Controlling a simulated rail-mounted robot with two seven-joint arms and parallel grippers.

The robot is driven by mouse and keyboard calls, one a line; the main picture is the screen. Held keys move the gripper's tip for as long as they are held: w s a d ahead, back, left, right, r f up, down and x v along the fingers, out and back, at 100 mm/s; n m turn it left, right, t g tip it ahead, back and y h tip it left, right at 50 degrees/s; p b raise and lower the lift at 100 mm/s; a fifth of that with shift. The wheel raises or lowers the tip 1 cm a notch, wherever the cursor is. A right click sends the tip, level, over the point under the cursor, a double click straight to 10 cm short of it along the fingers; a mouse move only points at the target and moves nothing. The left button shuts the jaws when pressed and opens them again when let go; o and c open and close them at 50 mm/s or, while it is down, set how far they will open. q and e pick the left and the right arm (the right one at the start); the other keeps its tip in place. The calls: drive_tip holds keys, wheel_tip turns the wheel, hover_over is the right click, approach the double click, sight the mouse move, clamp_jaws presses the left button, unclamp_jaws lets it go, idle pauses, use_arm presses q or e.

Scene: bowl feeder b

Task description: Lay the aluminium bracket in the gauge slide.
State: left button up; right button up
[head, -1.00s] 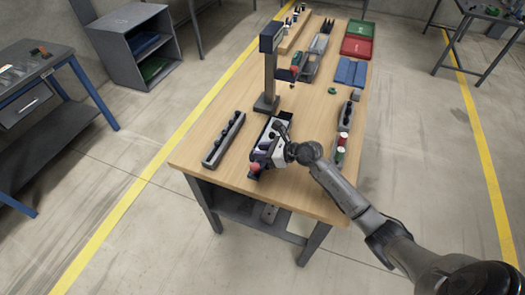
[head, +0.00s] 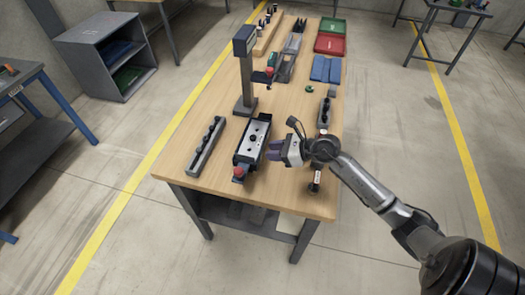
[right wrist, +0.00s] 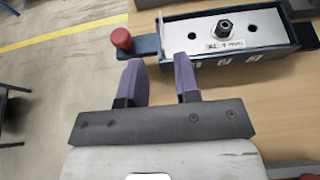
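The aluminium bracket (right wrist: 202,27) is a flat silvery plate with dark holes and a small label. It lies in the dark gauge slide (right wrist: 212,66), around a black central post. In the head view the bracket (head: 247,149) and slide stand near the table's front edge. A red knob (right wrist: 121,38) sits on the slide's end arm. My right gripper (head: 276,151) is just right of the slide in the head view. Its purple fingers (right wrist: 160,80) are apart with nothing between them, clear of the bracket. My left gripper is not in view.
A dark rack with black round parts (head: 206,146) lies left of the slide. A dark post with a display (head: 245,75) stands behind it. Another rack (head: 324,112) is at the right edge. Blue, red and green bins (head: 330,42) are farther back.

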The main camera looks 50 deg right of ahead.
drive_tip(key=s+a+r+m+t+h, duration=0.5)
drive_tip(key=m+t, duration=0.4)
drive_tip(key=m, duration=0.8)
drive_tip(key=s+a+f+m+g+h, duration=0.25)
drive_tip(key=s+f+m+g, duration=0.35)
drive_tip(key=m, duration=0.4)
drive_tip(key=s+a+f+m+g+h, duration=0.1)
drive_tip(key=s+f+m+g+h, duration=0.3)
drive_tip(key=f+m, duration=0.45)
drive_tip(key=s+a+f+m+g+y, duration=0.3)
drive_tip(key=s+a+g, duration=0.4)
drive_tip(key=s+a, duration=0.3)
drive_tip(key=shift+s+m+y, duration=0.65)
drive_tip(key=shift+s+y, duration=0.2)
drive_tip(key=shift+y, duration=0.4)
